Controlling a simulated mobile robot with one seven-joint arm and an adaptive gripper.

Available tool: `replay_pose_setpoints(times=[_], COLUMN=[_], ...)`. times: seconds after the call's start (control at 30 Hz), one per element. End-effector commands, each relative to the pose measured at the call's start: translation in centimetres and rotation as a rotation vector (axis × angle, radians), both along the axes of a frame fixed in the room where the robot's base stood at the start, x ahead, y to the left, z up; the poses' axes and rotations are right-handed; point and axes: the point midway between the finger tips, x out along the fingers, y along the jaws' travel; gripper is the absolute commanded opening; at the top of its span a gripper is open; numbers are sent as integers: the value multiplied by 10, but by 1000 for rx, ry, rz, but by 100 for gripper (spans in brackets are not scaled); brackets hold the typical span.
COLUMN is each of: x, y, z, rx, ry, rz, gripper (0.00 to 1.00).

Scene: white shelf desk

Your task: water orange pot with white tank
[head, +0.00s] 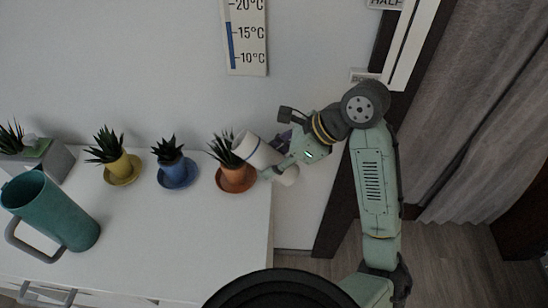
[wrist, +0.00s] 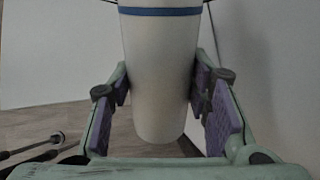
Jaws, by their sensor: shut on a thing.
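The orange pot (head: 236,180) stands on its orange saucer near the right end of the white desk, with a spiky green plant (head: 222,150) in it. The white tank (head: 256,151), with a blue band, is tilted over toward the left, its upper end beside the plant and over the pot's right side. My gripper (head: 284,155) is shut on the white tank from the right. In the wrist view the tank (wrist: 160,75) sits between the two purple finger pads (wrist: 163,112). The tank's mouth and any water are hidden from view.
A blue pot (head: 171,171) and a yellow pot (head: 120,168) stand left of the orange one. A teal pitcher (head: 55,210) and a grey planter (head: 45,160) are at the far left. The desk front (head: 190,240) is clear. A thermometer sign (head: 247,40) hangs above.

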Motion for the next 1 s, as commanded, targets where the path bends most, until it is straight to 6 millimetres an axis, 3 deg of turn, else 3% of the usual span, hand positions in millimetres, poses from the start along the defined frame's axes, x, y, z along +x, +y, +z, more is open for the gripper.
replay_pose_setpoints(times=[1.0], x=[0], y=[-2], z=[5], rx=[-79], ry=[10], rz=[1], gripper=[5])
